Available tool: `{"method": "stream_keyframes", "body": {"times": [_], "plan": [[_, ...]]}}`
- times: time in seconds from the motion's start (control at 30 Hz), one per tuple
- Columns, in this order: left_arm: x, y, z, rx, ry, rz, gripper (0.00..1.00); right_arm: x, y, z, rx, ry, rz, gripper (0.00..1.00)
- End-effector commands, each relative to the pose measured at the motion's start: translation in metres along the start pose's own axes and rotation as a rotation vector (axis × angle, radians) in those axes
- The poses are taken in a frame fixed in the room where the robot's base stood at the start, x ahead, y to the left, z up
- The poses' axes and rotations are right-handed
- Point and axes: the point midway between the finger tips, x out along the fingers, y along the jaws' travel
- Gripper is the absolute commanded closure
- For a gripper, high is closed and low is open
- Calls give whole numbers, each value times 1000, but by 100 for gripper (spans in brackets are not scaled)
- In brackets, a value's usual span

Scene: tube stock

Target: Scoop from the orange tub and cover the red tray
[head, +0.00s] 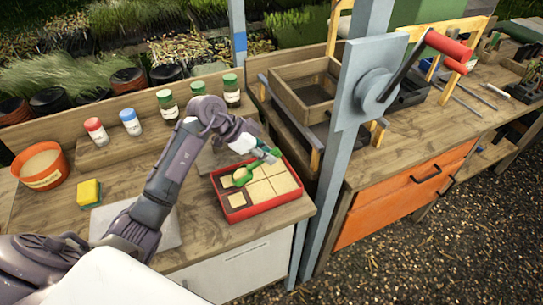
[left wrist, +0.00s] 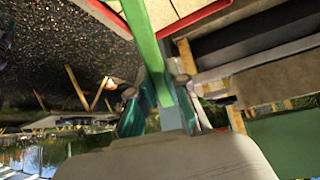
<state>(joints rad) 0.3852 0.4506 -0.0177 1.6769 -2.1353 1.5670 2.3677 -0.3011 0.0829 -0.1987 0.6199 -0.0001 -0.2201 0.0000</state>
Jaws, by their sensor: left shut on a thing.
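The orange tub (head: 40,180) stands at the far left of the bench, filled with pale material. The red tray (head: 262,211) lies near the bench's right front corner. Several of its cells look pale; cells on its left side show dark, one with a smaller pale patch. My left gripper (head: 268,154) is over the tray's back part, shut on the green scoop (head: 243,176). The scoop's bowl is above the tray's left part; whether it touches is unclear. In the left wrist view the scoop's green handle (left wrist: 145,45) runs between the fingers. My right gripper is not in view.
A yellow sponge (head: 89,193) sits beside the tub. Red-, blue- and green-capped bottles (head: 131,122) line the back shelf. A grey post with a red-handled crank (head: 375,88) rises right of the tray, near a wooden box (head: 306,92). A grey sheet (head: 170,232) lies under my arm.

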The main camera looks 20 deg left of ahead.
Motion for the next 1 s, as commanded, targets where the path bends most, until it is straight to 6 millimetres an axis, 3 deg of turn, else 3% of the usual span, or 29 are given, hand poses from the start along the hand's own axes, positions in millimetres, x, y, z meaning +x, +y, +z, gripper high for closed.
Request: {"method": "stream_keyframes", "body": {"times": [0.43,0.7,1.0], "plan": [[0,0,3,0,42,0,100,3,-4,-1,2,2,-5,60],[0,0,3,-1,213,0,100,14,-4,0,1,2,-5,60],[-10,0,-1,1,225,-1,100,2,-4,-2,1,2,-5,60]]}}
